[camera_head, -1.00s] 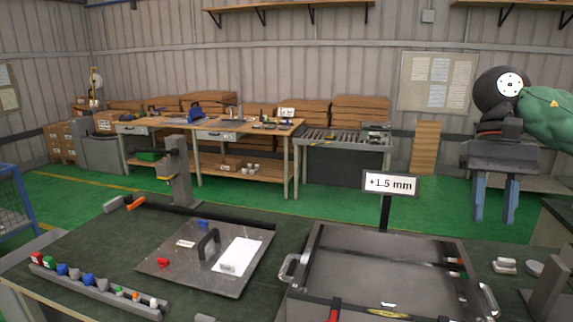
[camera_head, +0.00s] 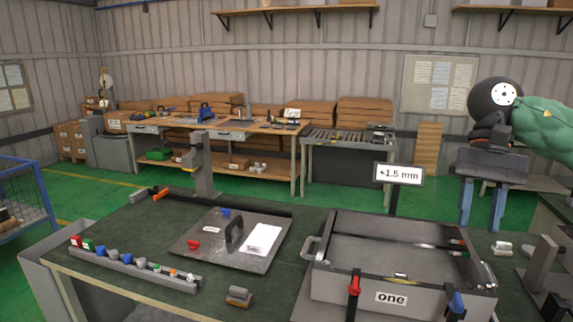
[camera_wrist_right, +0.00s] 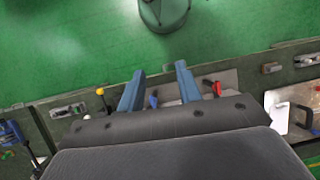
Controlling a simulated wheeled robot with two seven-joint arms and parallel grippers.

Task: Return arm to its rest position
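My right arm comes in from the right edge in the head view, with its green sleeve and dark round joint raised above the bench. My right gripper (camera_head: 480,222) points down with its two blue fingers apart and nothing between them. In the right wrist view the blue fingers (camera_wrist_right: 160,72) are also spread and empty, over green floor and a bench edge. It appears clear of the bench objects. My left arm and gripper are not in view.
The dark green workbench (camera_head: 130,232) holds a metal plate with a handle (camera_head: 195,258), a grey tray labelled "one" (camera_head: 345,287), a strip of small coloured knobs (camera_head: 150,277) and a "+1.5 mm" sign (camera_head: 399,173). A blue cart (camera_head: 45,190) stands left. Green floor lies behind.

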